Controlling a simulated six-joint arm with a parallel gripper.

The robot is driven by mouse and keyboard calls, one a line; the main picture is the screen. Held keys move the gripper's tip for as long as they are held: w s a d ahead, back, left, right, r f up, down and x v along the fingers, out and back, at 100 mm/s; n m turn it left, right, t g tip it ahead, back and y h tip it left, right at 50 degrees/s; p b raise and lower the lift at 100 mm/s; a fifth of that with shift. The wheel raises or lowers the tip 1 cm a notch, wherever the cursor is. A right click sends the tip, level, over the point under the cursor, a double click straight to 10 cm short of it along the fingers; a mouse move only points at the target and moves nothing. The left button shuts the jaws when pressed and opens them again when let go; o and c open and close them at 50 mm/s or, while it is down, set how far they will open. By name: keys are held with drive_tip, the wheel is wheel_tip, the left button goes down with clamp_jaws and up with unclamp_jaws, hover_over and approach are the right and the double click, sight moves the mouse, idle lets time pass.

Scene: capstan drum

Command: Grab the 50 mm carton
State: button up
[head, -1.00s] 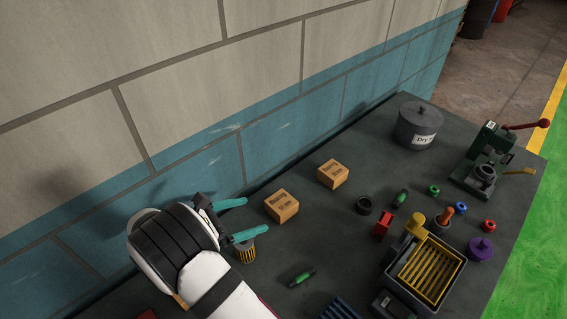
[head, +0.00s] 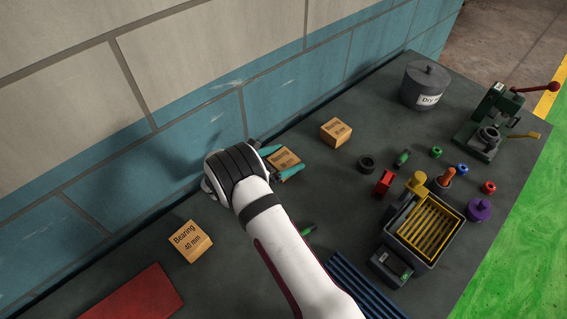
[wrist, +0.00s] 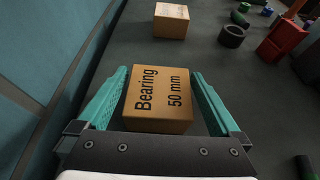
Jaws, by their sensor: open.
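The 50 mm carton (wrist: 160,98) is a brown box lettered "Bearing 50 mm". In the wrist view it sits between the two teal fingers of my gripper (wrist: 162,90). The fingers are open.
A second brown carton (head: 336,132) stands beyond, also in the wrist view (wrist: 171,21). A carton lettered "Bearing 40 mm" (head: 190,241) stands behind my wrist at left. A black ring (head: 367,163) and red block (head: 384,183) lie to the right. The wall runs close on the left.

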drive_tip(key=c, duration=1.4)
drive_tip(key=shift+c, duration=0.2)
